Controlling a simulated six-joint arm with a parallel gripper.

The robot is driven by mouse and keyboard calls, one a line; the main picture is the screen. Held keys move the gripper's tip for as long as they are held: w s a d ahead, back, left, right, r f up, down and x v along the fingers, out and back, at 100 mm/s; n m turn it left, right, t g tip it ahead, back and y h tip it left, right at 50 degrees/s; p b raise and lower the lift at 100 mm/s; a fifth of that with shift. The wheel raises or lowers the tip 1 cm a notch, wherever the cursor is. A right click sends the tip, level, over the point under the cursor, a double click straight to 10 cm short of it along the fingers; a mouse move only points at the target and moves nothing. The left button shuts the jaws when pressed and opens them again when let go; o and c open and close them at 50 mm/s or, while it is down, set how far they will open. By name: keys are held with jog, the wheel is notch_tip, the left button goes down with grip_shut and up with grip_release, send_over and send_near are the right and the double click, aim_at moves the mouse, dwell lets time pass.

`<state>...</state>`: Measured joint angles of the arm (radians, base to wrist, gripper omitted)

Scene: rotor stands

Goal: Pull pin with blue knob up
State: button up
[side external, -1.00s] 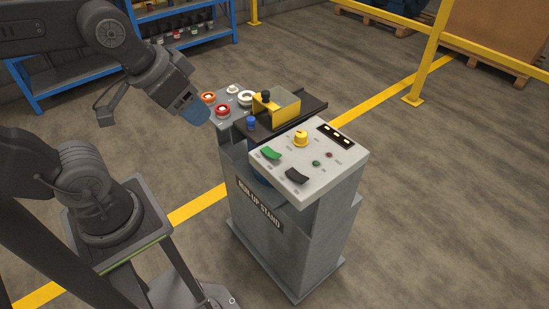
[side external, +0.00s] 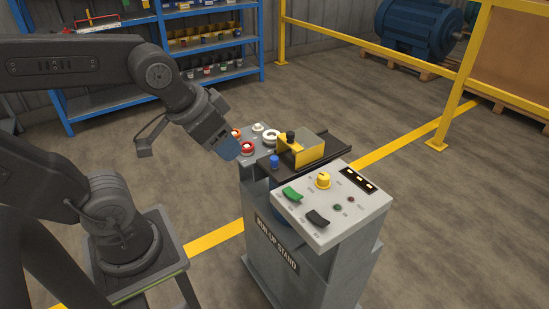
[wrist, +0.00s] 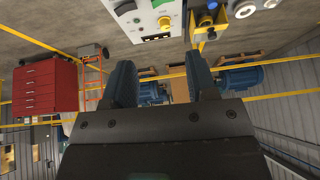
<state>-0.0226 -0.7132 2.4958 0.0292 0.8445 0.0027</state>
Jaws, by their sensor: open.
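The pin with the blue knob (side external: 274,162) stands upright on the dark rail of the run-up stand (side external: 310,250), at the left of the yellow bracket (side external: 304,150) with a black knob on top. My gripper (side external: 226,150) is left of the pin, beside the red buttons and apart from the pin. Its blue-grey fingers overlap in the side view. In the wrist view my gripper (wrist: 162,85) has its two fingers wide apart with nothing between them. The stand's light panel (wrist: 155,18) shows there at the top, beyond the fingertips.
Red buttons (side external: 247,147) and a white ring (side external: 271,136) sit on the stand's back-left part. A blue shelf (side external: 205,55) stands well behind.

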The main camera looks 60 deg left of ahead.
jog(key=w+a+f+m+t+y, duration=0.2)
jog(key=w+a+f+m+t, duration=0.15)
jog(key=w+a+f, duration=1.05)
jog(key=t+h, duration=0.7)
jog(key=t, duration=0.1)
send_near(275, 158)
jog(key=shift+n, duration=0.25)
jog(key=x, duration=1)
jog(key=shift+w+a, duration=0.1)
grip_shut()
